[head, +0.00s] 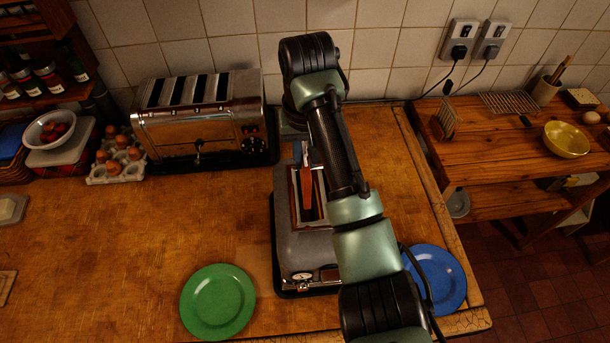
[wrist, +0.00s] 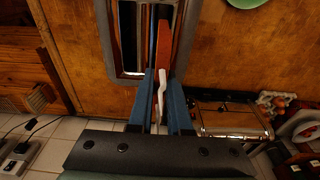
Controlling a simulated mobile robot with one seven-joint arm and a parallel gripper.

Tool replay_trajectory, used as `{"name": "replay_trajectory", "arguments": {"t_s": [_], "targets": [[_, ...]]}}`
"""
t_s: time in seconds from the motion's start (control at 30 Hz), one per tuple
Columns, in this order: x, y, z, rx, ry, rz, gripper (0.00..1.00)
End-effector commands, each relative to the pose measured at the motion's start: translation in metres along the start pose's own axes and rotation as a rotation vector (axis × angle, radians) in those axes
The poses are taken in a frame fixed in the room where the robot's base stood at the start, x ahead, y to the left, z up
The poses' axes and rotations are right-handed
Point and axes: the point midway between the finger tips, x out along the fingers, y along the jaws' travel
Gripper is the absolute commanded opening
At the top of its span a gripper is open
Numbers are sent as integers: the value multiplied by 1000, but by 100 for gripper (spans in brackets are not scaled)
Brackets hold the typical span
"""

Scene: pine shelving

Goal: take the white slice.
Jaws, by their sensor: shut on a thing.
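The white slice (wrist: 161,92) shows edge-on as a thin pale strip between the two blue fingers of my gripper (wrist: 162,76) in the wrist view. My gripper is shut on it. In the head view my arm partly covers this spot, and the slice is hard to make out. The grey toaster (head: 305,246) stands just beneath, with long slots in its top; its rim also shows in the wrist view (wrist: 107,38). An orange-brown slab (head: 306,188) stands in or over a slot, close beside the white slice; it shows in the wrist view too (wrist: 184,42).
A green plate (head: 218,301) lies left of the grey toaster, and a blue plate (head: 441,278) lies right, partly behind my arm. A chrome toaster (head: 200,125) and an egg tray (head: 116,160) stand at the back left. The counter's left middle is clear.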

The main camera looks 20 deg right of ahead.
Motion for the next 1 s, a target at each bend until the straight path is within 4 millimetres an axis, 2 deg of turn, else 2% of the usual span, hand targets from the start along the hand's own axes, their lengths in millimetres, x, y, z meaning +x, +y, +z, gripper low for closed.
{"name": "replay_trajectory", "arguments": {"t_s": [0.17,0.57,1.0], "targets": [[-12,0,-2,0,1,-1,0],[-19,0,-2,0,0,-1,0],[-61,0,-7,1,0,-1,0]]}}
